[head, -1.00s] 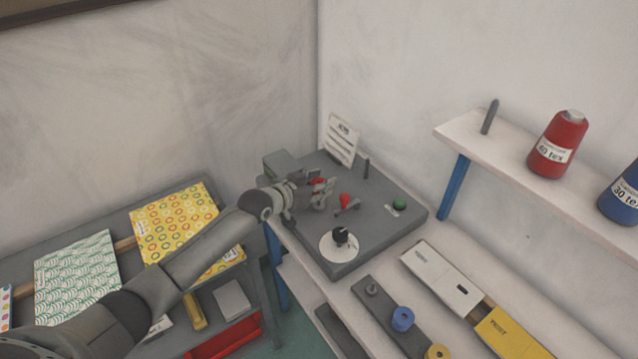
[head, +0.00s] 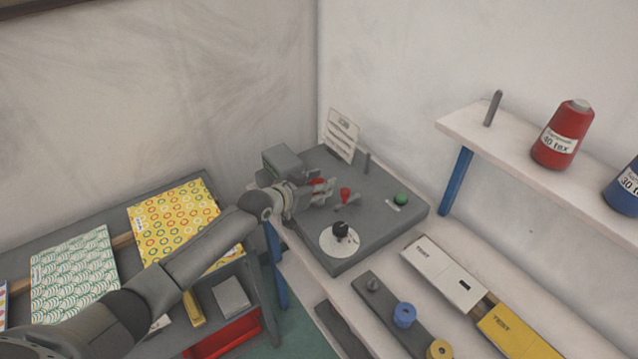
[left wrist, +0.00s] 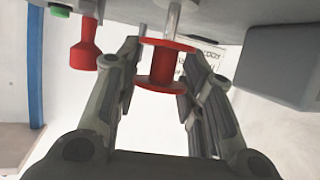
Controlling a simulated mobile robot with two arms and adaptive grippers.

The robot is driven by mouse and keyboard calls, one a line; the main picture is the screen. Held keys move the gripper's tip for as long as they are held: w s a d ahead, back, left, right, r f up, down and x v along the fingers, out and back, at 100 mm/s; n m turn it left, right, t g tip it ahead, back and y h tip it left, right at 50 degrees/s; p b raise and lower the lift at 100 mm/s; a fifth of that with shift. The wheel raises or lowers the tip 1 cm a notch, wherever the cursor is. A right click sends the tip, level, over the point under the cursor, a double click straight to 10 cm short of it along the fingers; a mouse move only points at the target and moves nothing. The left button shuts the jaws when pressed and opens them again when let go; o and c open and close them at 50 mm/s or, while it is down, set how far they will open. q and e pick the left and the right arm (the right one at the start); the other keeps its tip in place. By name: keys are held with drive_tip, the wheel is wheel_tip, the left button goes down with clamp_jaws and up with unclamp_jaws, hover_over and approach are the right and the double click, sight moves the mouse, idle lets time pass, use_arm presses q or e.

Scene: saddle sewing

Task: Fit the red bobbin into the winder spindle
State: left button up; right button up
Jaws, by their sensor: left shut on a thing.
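The red bobbin (left wrist: 166,66) sits between the fingers of my left gripper (left wrist: 160,58) in the left wrist view. The gripper is shut on it. The winder spindle (left wrist: 173,18) is a pale rod lined up with the bobbin's flange. I cannot tell whether the rod enters the bobbin's hole. In the head view my left gripper (head: 316,192) is over the left back part of the grey winder (head: 375,222), and a little red of the bobbin (head: 318,182) shows there. My right gripper is not in view.
A red-tipped lever (head: 345,194) stands close right of the gripper, also in the left wrist view (left wrist: 86,55). A grey box (head: 283,160) is behind the gripper. A green button (head: 400,200) and a black knob (head: 340,229) are on the winder. Blue (head: 404,314) and yellow bobbins stand in front.

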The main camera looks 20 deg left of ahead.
use_arm(q)
drive_tip(key=shift+f+b, duration=1.1)
drive_tip(key=shift+f, duration=0.35)
drive_tip(key=o, duration=1.2)
drive_tip(key=v, duration=1.2)
drive_tip(key=shift+r, duration=0.15)
